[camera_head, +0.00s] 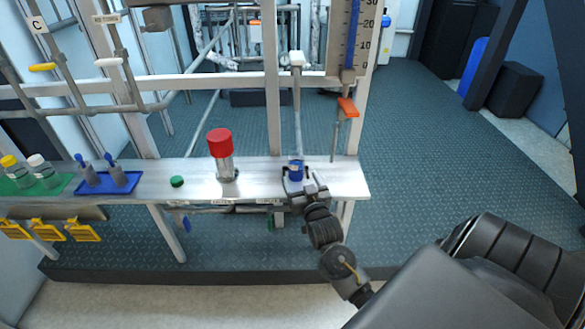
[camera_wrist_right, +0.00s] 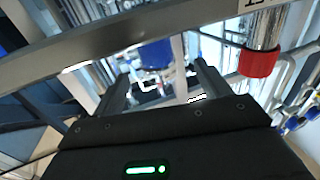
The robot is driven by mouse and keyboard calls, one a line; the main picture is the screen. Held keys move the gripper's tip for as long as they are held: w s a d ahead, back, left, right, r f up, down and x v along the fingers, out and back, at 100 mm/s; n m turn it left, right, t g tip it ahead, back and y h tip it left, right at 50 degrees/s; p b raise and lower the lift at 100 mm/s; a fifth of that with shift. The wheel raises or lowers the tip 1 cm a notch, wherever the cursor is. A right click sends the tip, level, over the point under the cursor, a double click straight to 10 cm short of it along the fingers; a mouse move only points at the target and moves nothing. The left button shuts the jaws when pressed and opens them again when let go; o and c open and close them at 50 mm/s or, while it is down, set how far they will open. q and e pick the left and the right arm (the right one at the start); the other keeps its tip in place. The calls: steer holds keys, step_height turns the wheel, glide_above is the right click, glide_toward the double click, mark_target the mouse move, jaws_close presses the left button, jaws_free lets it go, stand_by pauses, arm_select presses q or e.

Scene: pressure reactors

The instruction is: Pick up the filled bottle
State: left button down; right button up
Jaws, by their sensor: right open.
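A small bottle with blue in it (camera_head: 295,171) stands on the metal shelf (camera_head: 258,187), near its right end and below a vertical pipe. My right gripper (camera_head: 299,178) is at this bottle, with its fingers on either side as far as I can see. In the right wrist view, the blue of the bottle (camera_wrist_right: 155,53) shows beyond and between the two spread fingers of the right gripper (camera_wrist_right: 160,88). The gripper is open. I cannot tell whether a finger touches the bottle. My left gripper is not in view.
A metal cylinder with a red top (camera_head: 219,143) stands left of the bottle. A green cap (camera_head: 177,181) lies further left. A blue tray (camera_head: 92,187) and two capped bottles on a green mat (camera_head: 66,177) are at the far left. An orange-handled valve (camera_head: 348,107) hangs above right.

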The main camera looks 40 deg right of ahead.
mark_target(299, 172)
steer(key=shift+w+d+f, duration=0.1)
steer(key=shift+w+d, duration=0.15)
steer(key=shift+w, duration=0.45)
steer(key=shift+w+d, duration=0.1)
steer(key=shift+w, duration=0.1)
steer(key=shift+w+d, duration=0.25)
steer(key=shift+w, duration=0.15)
steer(key=b+x, duration=0.1)
steer(key=x, duration=0.3)
steer(key=shift+d, duration=0.2)
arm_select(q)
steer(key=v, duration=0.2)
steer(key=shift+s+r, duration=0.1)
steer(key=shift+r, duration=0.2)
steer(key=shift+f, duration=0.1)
arm_select(e)
steer(key=c, duration=1.2)
